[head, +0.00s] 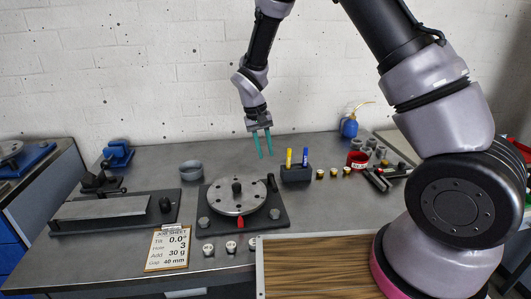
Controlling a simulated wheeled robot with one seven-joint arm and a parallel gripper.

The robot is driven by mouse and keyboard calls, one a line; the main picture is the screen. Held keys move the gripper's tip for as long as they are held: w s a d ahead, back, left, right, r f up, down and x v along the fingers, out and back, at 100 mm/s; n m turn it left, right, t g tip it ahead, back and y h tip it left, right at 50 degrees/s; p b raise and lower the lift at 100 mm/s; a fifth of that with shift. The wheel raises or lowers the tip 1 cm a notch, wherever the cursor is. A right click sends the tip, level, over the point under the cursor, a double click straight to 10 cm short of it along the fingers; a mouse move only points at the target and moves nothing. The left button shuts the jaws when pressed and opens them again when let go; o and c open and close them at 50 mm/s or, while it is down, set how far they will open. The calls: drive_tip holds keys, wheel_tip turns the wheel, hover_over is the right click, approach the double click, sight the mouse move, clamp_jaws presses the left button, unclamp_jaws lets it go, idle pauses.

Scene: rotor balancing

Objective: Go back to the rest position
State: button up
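My gripper (263,145) has two teal fingers pointing down, spread apart with nothing between them. It hangs in the air above the back of the grey workbench (165,172). The round metal rotor disc (225,202) sits on its dark base to the lower left of the gripper. A red pointer (240,222) shows at the disc's front edge. A black block (297,174) holding a yellow marker (288,157) and a blue marker (305,156) stands to the lower right of the gripper.
A job sheet (168,249) lies at the front edge, near several small labelled weights (231,247). A flat plate fixture (100,208) is at left. A grey bowl (191,171), blue vise (118,153), red cup (357,160), brass pieces (333,172) and blue bottle (349,127) also stand on the bench.

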drive_tip(key=s+d+r+m+t+y, duration=0.15)
drive_tip(key=d+r, duration=0.25)
drive_tip(key=r, duration=0.4)
drive_tip(key=s+d+r+m+y, duration=0.1)
drive_tip(key=s+d+r, duration=0.1)
drive_tip(key=d+r, duration=0.4)
drive_tip(key=s+d+r+m+t+y, duration=0.1)
drive_tip(key=s+d+r, duration=0.15)
drive_tip(key=r, duration=0.65)
drive_tip(key=s+d+r+m+t, duration=0.1)
drive_tip(key=s+d+r+t, duration=0.1)
drive_tip(key=s+d+r, duration=0.2)
drive_tip(key=s+d+r+m+t, duration=0.1)
drive_tip(key=s+d+r, duration=0.3)
drive_tip(key=s, duration=0.7)
drive_tip(key=shift+s+d+r+t+y, duration=0.25)
drive_tip(key=shift+d+r+t+y, duration=0.15)
drive_tip(key=shift+r+t, duration=0.45)
